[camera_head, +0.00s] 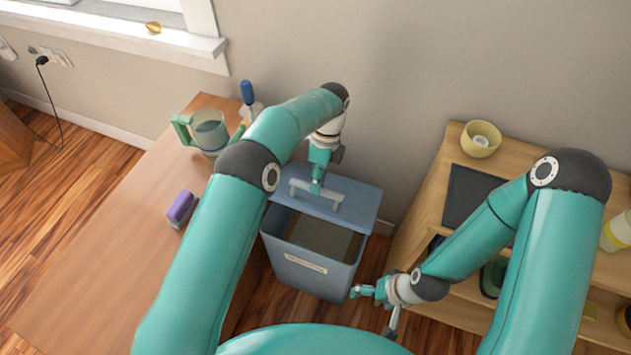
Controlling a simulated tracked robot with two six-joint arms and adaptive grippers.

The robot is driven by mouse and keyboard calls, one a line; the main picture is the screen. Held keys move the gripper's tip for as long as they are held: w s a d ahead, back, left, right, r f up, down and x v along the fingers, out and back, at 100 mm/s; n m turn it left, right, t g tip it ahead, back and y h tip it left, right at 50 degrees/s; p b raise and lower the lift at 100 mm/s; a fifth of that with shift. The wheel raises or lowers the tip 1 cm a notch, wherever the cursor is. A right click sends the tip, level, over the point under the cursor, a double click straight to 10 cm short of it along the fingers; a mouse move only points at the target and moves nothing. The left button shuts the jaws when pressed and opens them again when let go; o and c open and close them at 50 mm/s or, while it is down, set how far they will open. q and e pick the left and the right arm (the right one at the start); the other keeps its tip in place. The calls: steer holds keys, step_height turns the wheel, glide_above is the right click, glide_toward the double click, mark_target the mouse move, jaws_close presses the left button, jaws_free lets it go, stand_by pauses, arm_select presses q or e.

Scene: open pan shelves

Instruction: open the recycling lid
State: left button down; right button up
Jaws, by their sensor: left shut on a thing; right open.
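A blue-grey recycling bin (310,280) with a pale label on its front stands on the floor between the two wooden units. Its lid (356,204) is at the back, raised off the front, and the dark inside of the bin shows. My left gripper (317,187) is shut on the light grey lid handle (332,205), reaching down from above. My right gripper (372,312) is open and empty, low at the bin's front right corner; whether it touches the bin I cannot tell.
A wooden shelf unit (425,200) at right carries a yellow bowl (480,139). The wall is close behind the bin.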

arm_select(q)
steer(key=c, duration=1.3)
jaws_free()
steer(key=shift+w+d+f, duration=0.1)
steer(key=shift+w+f, duration=0.25)
steer(key=shift+w, duration=0.1)
steer(key=shift+o, duration=1.2)
steer(key=shift+w+f, duration=0.15)
steer(key=shift+w, duration=0.05)
steer(key=shift+s, duration=0.1)
steer(key=shift+r, duration=0.2)
step_height(320, 180, up, 10)
steer(key=shift+f, duration=0.15)
steer(key=shift+c, duration=0.3)
